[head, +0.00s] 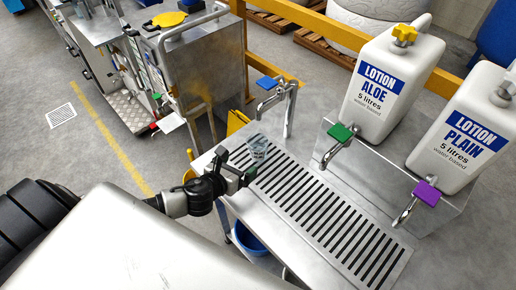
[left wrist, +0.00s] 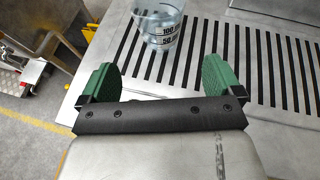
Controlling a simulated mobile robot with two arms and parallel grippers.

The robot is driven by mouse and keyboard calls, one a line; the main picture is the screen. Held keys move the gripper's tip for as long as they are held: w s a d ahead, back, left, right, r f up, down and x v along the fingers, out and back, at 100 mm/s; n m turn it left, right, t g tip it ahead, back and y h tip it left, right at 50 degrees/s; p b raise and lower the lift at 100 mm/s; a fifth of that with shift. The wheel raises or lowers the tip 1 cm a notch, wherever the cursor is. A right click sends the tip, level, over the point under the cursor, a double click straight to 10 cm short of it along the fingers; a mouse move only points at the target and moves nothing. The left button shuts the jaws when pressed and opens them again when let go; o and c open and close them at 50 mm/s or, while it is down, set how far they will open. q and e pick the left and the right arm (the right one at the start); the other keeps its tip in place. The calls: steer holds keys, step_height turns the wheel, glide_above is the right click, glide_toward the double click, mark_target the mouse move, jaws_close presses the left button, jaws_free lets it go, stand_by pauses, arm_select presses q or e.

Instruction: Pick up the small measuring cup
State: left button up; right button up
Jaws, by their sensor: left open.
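The small measuring cup (head: 258,147) is clear with dark scale marks. It stands upright on the slotted steel drain grate (head: 318,215), near the grate's far left end. In the left wrist view the cup (left wrist: 160,24) shows at the top, with its upper part cut off by the frame edge. My left gripper (head: 236,166) is at the near left edge of the grate, close to the cup. In the left wrist view its green finger pads (left wrist: 158,78) are apart with nothing between them, and the cup is beyond the fingertips. My right gripper is not in view.
White jugs labelled Lotion Aloe (head: 378,110) and Lotion Plain (head: 440,165) stand behind the grate. Taps with blue (head: 267,82), green (head: 341,132) and purple (head: 427,193) handles overhang it. A blue bucket (head: 248,240) is below. The grate right of the cup is clear.

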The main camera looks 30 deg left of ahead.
mark_target(252, 151)
arm_select(q)
steer(key=x, duration=1)
steer(key=shift+w+d+f+p, duration=0.15)
steer(key=shift+w+p, duration=0.1)
steer(key=shift+p, duration=0.15)
steer(key=c, duration=1.1)
steer(key=shift+r, duration=0.25)
steer(key=shift+r, duration=0.75)
step_height(252, 151, up, 3)
steer(key=shift+s+d+f+p, duration=0.1)
steer(key=shift+d+f+p, duration=0.1)
steer(key=shift+p, duration=0.25)
steer(key=shift+s+d+r, duration=0.45)
steer(key=shift+d+r, duration=0.65)
steer(key=shift+d, duration=0.7)
steer(key=shift+s+d+r, duration=0.45)
steer(key=shift+d+r, duration=0.6)
steer(key=shift+d, duration=0.75)
steer(key=shift+s+d+r, duration=0.45)
steer(key=shift+d+r, duration=0.65)
steer(key=shift+d, duration=0.7)
